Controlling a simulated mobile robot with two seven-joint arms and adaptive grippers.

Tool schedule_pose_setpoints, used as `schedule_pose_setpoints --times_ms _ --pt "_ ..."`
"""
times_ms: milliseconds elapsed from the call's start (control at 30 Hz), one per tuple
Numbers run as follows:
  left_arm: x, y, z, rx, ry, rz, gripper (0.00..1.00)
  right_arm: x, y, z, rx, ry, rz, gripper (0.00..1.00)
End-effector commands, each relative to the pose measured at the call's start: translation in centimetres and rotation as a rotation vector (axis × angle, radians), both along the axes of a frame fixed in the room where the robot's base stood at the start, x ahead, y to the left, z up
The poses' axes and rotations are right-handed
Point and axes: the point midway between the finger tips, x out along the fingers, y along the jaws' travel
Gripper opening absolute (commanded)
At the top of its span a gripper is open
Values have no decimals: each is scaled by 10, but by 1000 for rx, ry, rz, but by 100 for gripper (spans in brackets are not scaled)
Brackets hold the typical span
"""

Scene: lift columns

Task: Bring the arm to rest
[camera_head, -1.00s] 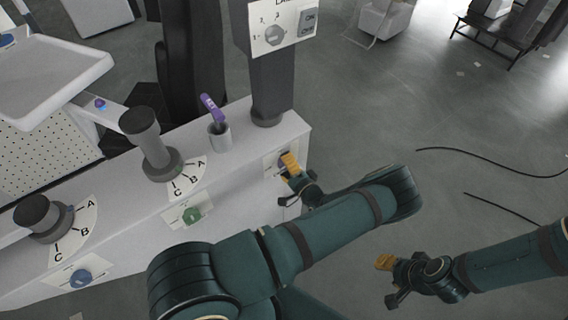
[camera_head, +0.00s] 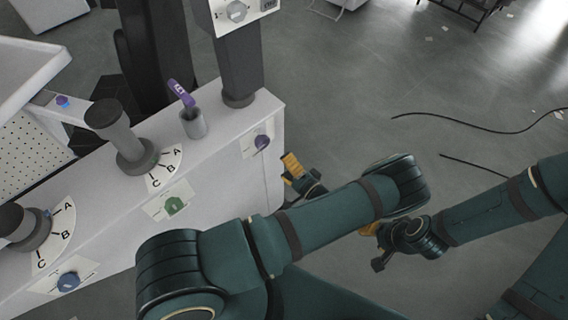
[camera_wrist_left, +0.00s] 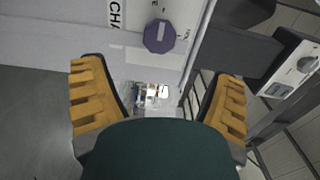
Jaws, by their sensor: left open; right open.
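My left gripper (camera_head: 296,176) is just right of the white console (camera_head: 215,165), off its right end, and holds nothing. In the left wrist view its yellow-padded fingers (camera_wrist_left: 158,105) are wide apart, with a purple knob (camera_wrist_left: 159,36) beyond them. The same purple knob (camera_head: 262,142) shows on the console's front in the head view, apart from the gripper. My right gripper (camera_head: 375,245) is at the lower right over the floor. It is partly hidden behind my left arm.
Black cables (camera_head: 480,128) lie on open floor at right.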

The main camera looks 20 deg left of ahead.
Motion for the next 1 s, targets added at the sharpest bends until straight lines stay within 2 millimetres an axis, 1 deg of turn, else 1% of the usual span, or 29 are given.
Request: schedule_pose_setpoints --times_ms 267,367,467,500,567,600,667,700,767,800,867,900,967,1000 --pt "0 0 0 0 0 0 87 0 0 0 0 0 0 47" --pt "-5 4 -2 -16 22 28 87 0 0 0 0 0 0 47" --pt "-28 16 -15 -93 116 136 87 0 0 0 0 0 0 47" --pt "-45 22 -22 -148 178 204 87 0 0 0 0 0 0 47" --pt "-76 26 -36 -271 294 325 87 0 0 0 0 0 0 47" --pt "-100 24 -46 -377 379 410 87 0 0 0 0 0 0 47" --pt "-135 13 -58 -562 498 521 87 0 0 0 0 0 0 47" --pt "-154 0 -63 -693 563 577 87 0 0 0 0 0 0 47" --pt "-176 -23 -67 -893 635 636 87 0 0 0 0 0 0 47" --pt "-186 -40 -66 -1028 664 658 87 0 0 0 0 0 0 47" --pt "-193 -66 -61 -1229 681 667 87 0 0 0 0 0 0 47" --pt "-193 -82 -56 -1358 673 657 87 0 0 0 0 0 0 47" --pt "-187 -102 -44 -1535 631 622 87 0 0 0 0 0 0 47" --pt "-179 -112 -35 -1637 587 587 87 0 0 0 0 0 0 47"
